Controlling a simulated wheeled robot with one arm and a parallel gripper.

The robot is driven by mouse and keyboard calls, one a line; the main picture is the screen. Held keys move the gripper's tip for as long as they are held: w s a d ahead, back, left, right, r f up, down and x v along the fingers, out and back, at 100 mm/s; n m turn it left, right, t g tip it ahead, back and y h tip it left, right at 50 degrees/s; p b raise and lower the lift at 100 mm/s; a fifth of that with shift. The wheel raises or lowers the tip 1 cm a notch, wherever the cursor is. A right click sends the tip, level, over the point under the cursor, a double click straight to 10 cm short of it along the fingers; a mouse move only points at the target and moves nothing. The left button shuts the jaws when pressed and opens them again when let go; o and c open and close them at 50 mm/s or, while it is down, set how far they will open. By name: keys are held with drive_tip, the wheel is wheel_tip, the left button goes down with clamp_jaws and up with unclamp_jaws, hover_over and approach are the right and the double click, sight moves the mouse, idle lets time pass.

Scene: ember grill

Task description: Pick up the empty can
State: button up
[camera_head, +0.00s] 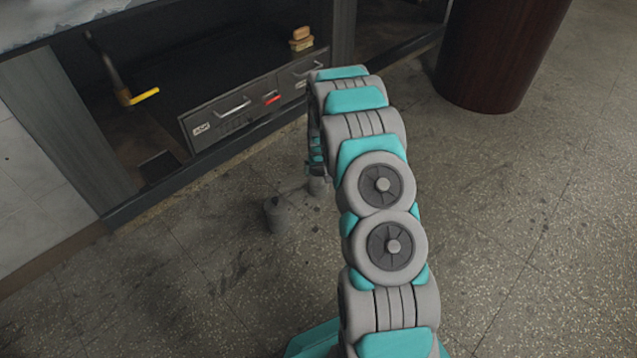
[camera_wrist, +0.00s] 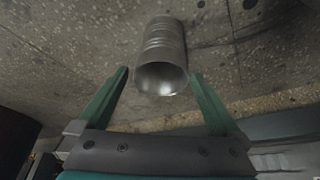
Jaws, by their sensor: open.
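The empty can is a ribbed, dull metal cylinder in the wrist view (camera_wrist: 163,45). Its open end faces my gripper. My gripper (camera_wrist: 159,73) is open, with one green finger on each side of the can's near end. Gaps show between the can and both fingers. My gripper is mostly hidden behind the arm there.
A dark cabinet with drawers (camera_head: 232,108) stands behind and left of my arm. A yellow-handled tool (camera_head: 140,97) and a sponge-like block (camera_head: 301,38) are at it. A dark red round bin (camera_head: 500,50) stands at upper right. The floor at right is clear.

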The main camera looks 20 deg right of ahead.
drive_tip(key=x, duration=0.3)
drive_tip(key=b+x, duration=0.1)
drive_tip(key=x, duration=0.1)
drive_tip(key=shift+s+a+f, duration=0.15)
drive_tip(key=shift+s+f, duration=0.15)
drive_tip(key=shift+w+f, duration=0.3)
drive_tip(key=shift+f, duration=0.1)
drive_tip(key=c, duration=1)
drive_tip(key=shift+r, duration=0.1)
drive_tip(key=shift+c, duration=0.2)
